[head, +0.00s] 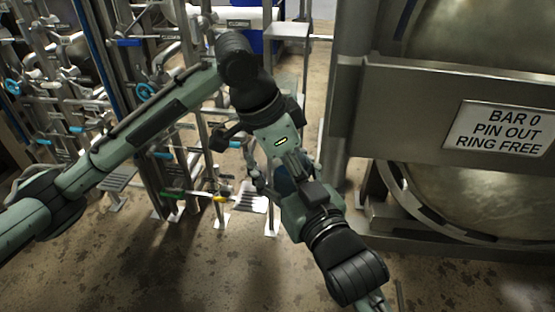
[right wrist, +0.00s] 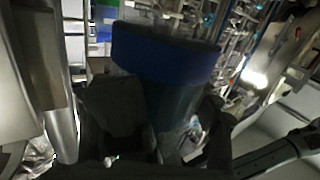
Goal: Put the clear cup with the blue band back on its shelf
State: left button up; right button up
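The clear cup with the blue band (right wrist: 165,55) fills the middle of the right wrist view, its blue band uppermost in the picture. My right gripper (right wrist: 168,112) has a dark finger on each side of the cup and appears shut on it. In the head view my right arm reaches in from the bottom right; a dark blue-teal part of the cup (head: 289,184) shows among the arm links. My left arm comes from the left and bends down toward the same spot. Its fingers are crowded by other parts, so their opening is unclear. The cup's shelf cannot be made out.
A large steel autoclave with a sign (head: 507,129) stands close on the right. Pipe racks with blue-handled valves (head: 145,91) fill the left and back. A small metal platform (head: 285,31) stands at the back. The concrete floor (head: 190,270) in front is clear.

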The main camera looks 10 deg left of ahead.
pick_arm(q)
jog(key=shift+d, duration=0.1)
pick_arm(e)
jog(key=shift+s+a, duration=0.1)
jog(key=shift+a, duration=0.05)
jog(key=c, duration=0.9)
pick_arm(q)
jog(key=o, duration=1.1)
pick_arm(e)
jog(key=shift+r, duration=0.1)
jog(key=shift+c, duration=0.7)
pick_arm(q)
jog(key=o, duration=0.5)
jog(key=shift+r, duration=0.1)
jog(key=shift+c, duration=0.2)
pick_arm(e)
jog(key=shift+c, duration=0.8)
